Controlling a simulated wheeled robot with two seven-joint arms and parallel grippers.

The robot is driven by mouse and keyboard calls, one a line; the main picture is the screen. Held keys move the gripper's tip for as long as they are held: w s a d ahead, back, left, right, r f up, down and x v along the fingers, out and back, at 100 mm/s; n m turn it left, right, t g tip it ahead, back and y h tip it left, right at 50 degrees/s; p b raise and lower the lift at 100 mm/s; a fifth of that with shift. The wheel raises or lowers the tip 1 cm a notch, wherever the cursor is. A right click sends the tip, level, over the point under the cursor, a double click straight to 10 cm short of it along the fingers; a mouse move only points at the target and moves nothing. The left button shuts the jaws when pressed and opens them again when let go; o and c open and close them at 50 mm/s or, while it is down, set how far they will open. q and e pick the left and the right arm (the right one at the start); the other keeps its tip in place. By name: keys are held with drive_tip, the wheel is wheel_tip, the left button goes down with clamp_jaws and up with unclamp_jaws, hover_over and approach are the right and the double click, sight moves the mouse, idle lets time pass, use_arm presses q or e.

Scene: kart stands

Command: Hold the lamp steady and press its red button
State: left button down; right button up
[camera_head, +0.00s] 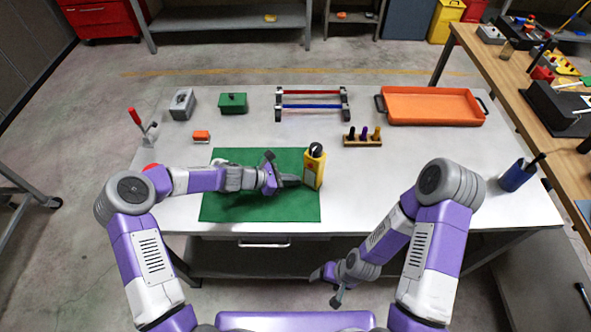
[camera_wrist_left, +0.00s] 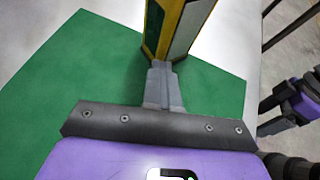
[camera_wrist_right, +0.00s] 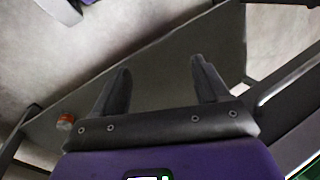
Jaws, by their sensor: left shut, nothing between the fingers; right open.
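The lamp (camera_head: 314,168) is a yellow upright body with a black top, standing at the right edge of the green mat (camera_head: 260,210). In the left wrist view the lamp (camera_wrist_left: 178,28) shows yellow, dark and pale faces, cut off by the top edge. I cannot make out its red button. My left gripper (camera_head: 297,181) is shut and empty at the lamp's lower left side. Its closed fingertips (camera_wrist_left: 160,66) are at or very near the lamp; contact is unclear. My right gripper (camera_head: 325,287) is open and empty, low in front of the table; its spread fingers show in the right wrist view (camera_wrist_right: 161,68).
On the table (camera_head: 400,190) are an orange tray (camera_head: 432,106), a rack with red and blue bars (camera_head: 312,105), a wooden block with pegs (camera_head: 362,140), a blue cup (camera_head: 516,176) and a green box (camera_head: 233,103).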

use_arm(q)
drive_tip(key=c, duration=1.9)
unclamp_jaws()
drive_tip(key=o, duration=1.6)
